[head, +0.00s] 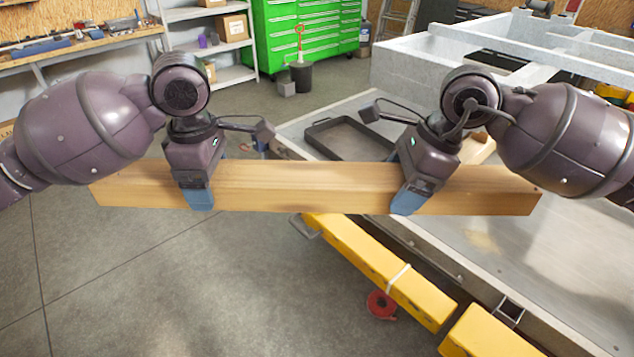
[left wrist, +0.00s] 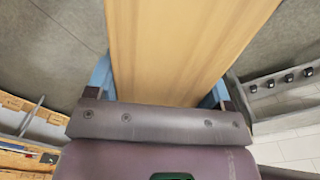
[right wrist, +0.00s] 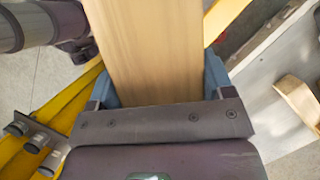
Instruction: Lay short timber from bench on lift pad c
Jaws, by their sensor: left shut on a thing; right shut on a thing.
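A short timber (head: 300,187) spans the lower middle of the head view, held roughly level across both grippers. My left gripper (head: 200,200) is shut on it left of the middle, with blue fingers on its sides. My right gripper (head: 406,202) is shut on it towards the right end. The timber also fills the gap between the blue fingers in the left wrist view (left wrist: 180,45) and the right wrist view (right wrist: 148,50). Its left part is over floor and its right part over a grey metal bench or bed (head: 480,240). I cannot tell which surface is lift pad c.
Yellow beams (head: 375,265) run along the metal bed's near side, with a red strap roll (head: 381,304) hanging there. A black tray (head: 350,138) and a grey frame (head: 500,50) are behind. A wooden piece (right wrist: 300,98) shows in the right wrist view. Floor at left is clear.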

